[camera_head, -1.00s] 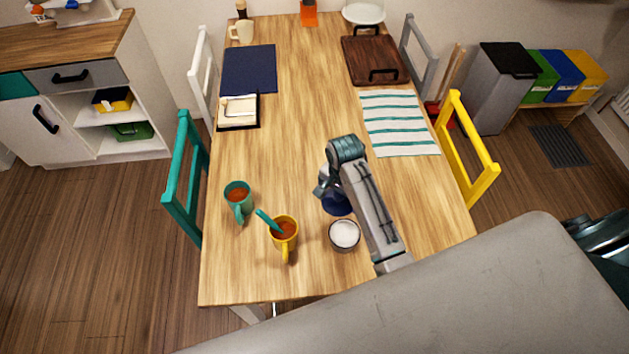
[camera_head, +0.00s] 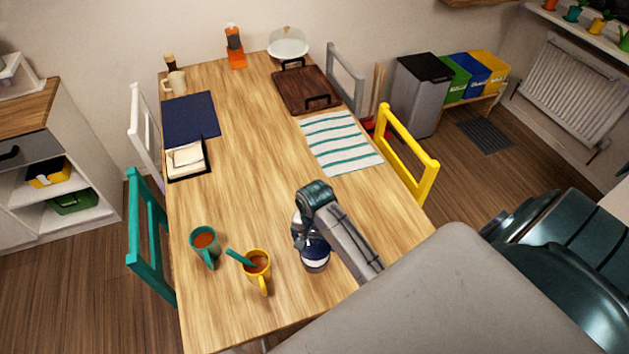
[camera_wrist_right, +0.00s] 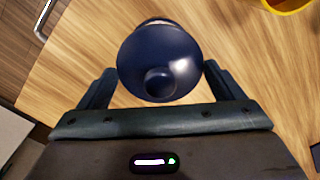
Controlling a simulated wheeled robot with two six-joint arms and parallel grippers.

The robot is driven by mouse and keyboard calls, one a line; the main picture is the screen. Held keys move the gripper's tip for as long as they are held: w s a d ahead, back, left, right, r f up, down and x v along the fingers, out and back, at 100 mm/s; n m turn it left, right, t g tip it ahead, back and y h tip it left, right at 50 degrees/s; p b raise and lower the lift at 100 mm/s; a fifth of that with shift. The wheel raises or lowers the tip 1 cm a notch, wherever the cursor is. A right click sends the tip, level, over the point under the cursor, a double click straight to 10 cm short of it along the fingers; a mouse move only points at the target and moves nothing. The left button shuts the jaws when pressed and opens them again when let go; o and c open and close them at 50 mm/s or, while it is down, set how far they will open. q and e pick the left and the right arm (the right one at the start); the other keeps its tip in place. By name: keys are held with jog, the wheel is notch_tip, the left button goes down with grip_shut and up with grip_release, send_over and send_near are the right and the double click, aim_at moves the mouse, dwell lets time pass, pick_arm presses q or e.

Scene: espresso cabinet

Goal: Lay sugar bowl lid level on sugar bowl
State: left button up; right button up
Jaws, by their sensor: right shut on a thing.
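The sugar bowl lid (camera_head: 312,247) is dark blue and round with a knob. My right gripper (camera_head: 301,236) is shut on it. In the right wrist view the lid (camera_wrist_right: 160,48) sits between the two fingers (camera_wrist_right: 160,84), with its knob toward me. The sugar bowl (camera_head: 315,266) is under the lid in the head view, mostly covered, with a pale strip showing at its near side. A bit of its rim shows past the lid in the wrist view (camera_wrist_right: 156,20). I cannot tell whether lid and bowl touch. My left gripper is not in view.
A yellow mug (camera_head: 258,271) with a teal handle sticking out stands left of the bowl, and a teal mug (camera_head: 205,245) further left. The striped cloth (camera_head: 341,143) and brown tray (camera_head: 307,91) lie further back. The table's middle is clear.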

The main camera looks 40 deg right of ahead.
aim_at(315, 246)
jog(key=shift+f, duration=0.45)
jog(key=shift+d+f, duration=0.1)
jog(key=shift+f, duration=1.25)
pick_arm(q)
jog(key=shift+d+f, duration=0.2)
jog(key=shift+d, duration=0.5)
pick_arm(e)
jog(key=shift+f, duration=0.2)
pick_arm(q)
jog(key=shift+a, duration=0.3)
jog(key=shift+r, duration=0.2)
pick_arm(e)
jog(key=shift+f, duration=0.85)
dwell(1.4)
jog(key=o, duration=0.8)
jog(key=shift+c, duration=0.2)
